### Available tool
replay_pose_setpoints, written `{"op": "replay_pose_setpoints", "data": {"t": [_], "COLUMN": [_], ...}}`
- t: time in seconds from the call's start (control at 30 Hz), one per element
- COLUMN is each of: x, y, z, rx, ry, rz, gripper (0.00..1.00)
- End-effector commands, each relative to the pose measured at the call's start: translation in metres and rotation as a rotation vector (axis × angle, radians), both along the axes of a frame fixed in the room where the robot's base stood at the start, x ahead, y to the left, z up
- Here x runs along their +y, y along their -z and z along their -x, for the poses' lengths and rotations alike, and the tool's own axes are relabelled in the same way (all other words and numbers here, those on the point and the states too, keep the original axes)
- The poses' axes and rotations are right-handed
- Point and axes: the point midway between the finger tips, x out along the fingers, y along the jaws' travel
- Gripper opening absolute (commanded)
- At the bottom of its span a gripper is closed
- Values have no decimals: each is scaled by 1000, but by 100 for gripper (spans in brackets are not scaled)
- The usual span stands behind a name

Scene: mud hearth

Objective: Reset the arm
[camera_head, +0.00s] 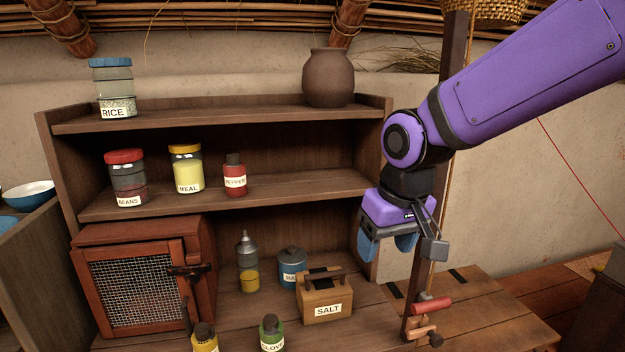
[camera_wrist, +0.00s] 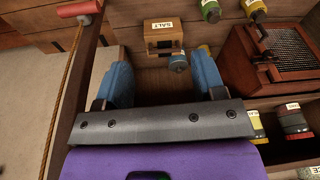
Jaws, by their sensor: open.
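My purple arm reaches in from the upper right in the head view. My gripper (camera_head: 388,243) hangs at the right end of the wooden shelf unit (camera_head: 220,117), its blue fingers pointing down. In the wrist view my gripper (camera_wrist: 162,82) has its two blue fingers wide apart with nothing between them. The wooden salt box (camera_head: 325,296) stands on the bottom surface, left of and below my gripper. The salt box also shows beyond the fingers in the wrist view (camera_wrist: 163,36).
A blue sugar pot (camera_head: 292,266), an oil bottle (camera_head: 247,262) and a red mesh cabinet (camera_head: 140,280) stand on the bottom level. Labelled jars and a clay pot (camera_head: 328,78) occupy the shelves. A dark post with a red-handled crank (camera_head: 430,305) rises close beside my gripper.

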Motion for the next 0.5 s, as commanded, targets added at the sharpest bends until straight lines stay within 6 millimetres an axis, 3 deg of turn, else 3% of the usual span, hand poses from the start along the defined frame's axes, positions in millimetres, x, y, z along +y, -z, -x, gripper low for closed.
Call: {"op": "replay_pose_setpoints", "data": {"t": [0.03,0.2,0.5], "x": [-18,-71,-146], "y": [-12,-39,-69], "z": [5,28,87], "rx": [-20,-74,-174], "ry": [29,110,251], "rz": [-9,-24,-30], "gripper": [63,63,63]}}
